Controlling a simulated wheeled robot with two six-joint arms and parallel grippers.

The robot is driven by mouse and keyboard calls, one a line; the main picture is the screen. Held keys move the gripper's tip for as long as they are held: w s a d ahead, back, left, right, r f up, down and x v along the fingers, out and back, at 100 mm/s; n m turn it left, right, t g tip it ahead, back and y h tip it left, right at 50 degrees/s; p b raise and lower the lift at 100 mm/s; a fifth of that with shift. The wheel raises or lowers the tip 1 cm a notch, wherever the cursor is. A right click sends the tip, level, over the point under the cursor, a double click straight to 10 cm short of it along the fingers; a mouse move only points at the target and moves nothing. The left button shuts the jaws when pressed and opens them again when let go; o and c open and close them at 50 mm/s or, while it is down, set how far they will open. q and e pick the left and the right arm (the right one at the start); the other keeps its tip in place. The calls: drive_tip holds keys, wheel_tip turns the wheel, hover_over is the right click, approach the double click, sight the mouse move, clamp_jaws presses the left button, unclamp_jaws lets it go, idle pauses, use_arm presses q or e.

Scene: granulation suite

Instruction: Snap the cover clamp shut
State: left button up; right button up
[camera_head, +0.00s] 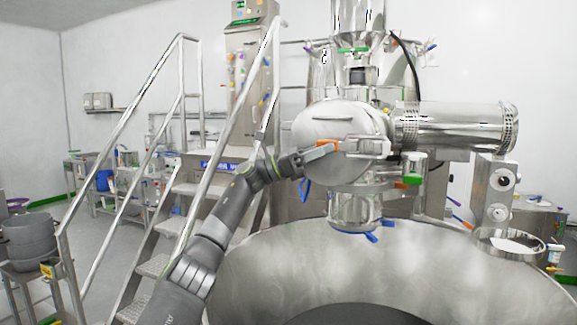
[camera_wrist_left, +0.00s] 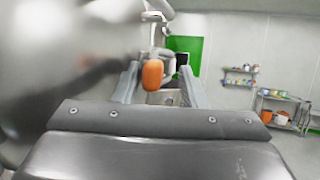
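The round steel cover (camera_head: 330,118) is on the front of the vessel in the middle of the head view. The silver cover clamp (camera_head: 366,146) is at its right side, with an orange handle tip (camera_head: 328,144) pointing left. I cannot tell how far the clamp is closed. My left gripper (camera_head: 325,152) is at the orange tip. In the left wrist view the gripper (camera_wrist_left: 162,84) has its fingers apart, with the orange tip (camera_wrist_left: 152,73) between them and a gap to the right finger. My right gripper is not in view.
A steel cylinder (camera_head: 455,127) sticks out right of the cover. Stairs with handrails (camera_head: 165,225) stand at the left. Blue-handled fittings (camera_head: 371,236) hang under the vessel.

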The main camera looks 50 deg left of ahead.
use_arm(q)
drive_tip(key=b+v, duration=0.5)
drive_tip(key=v, duration=1.1)
drive_tip(key=shift+b, duration=0.4)
